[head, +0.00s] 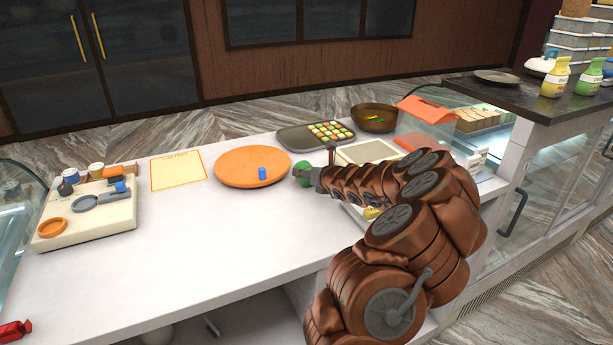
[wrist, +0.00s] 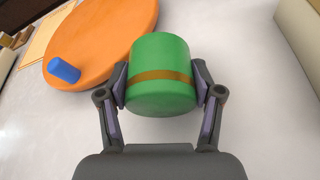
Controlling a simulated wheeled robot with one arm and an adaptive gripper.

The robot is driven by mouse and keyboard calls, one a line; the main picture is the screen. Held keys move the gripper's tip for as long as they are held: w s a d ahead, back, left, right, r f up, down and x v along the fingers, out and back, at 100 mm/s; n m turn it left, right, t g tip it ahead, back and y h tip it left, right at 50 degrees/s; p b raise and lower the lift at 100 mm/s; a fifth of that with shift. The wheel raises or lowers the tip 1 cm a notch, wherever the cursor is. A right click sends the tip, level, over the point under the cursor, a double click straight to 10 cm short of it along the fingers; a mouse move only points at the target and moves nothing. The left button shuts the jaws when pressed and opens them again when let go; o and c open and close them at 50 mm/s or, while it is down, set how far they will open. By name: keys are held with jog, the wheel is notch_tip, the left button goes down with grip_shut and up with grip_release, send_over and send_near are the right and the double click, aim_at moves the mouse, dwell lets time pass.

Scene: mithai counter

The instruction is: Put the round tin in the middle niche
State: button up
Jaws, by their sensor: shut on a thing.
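The round tin is green with a brown band. In the wrist view the tin (wrist: 161,75) sits between both fingers of my gripper (wrist: 161,92), which is shut on it. In the head view the tin (head: 301,173) shows at the end of my arm, just right of the orange round board, and my gripper (head: 308,176) is partly hidden behind it and the arm. I cannot tell whether the tin touches the counter. I cannot make out a middle niche in either view; my arm covers part of the counter's right side.
A grey tray of sweets (head: 290,139) and a brown bowl (head: 374,112) are at the back. A cream tray (head: 70,233) with small items is at left. The front middle counter (head: 190,260) is clear.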

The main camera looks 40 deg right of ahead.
aim_at(308, 166)
jog(key=shift+c, duration=1.2)
jog(key=shift+r+p, duration=0.9)
jog(key=shift+r, duration=4.15)
jog(key=w+a+n+y, duration=0.3)
jog(key=a, duration=1.9)
jog(key=w+a+r+n+y, duration=0.1)
jog(key=w+a+n+y, duration=0.2)
jog(key=a, duration=1.9)
jog(key=shift+w+a+y, duration=0.2)
jog(key=shift+w+y, duration=0.15)
jog(key=shift+y, duration=0.25)
jog(key=shift+d, duration=0.1)
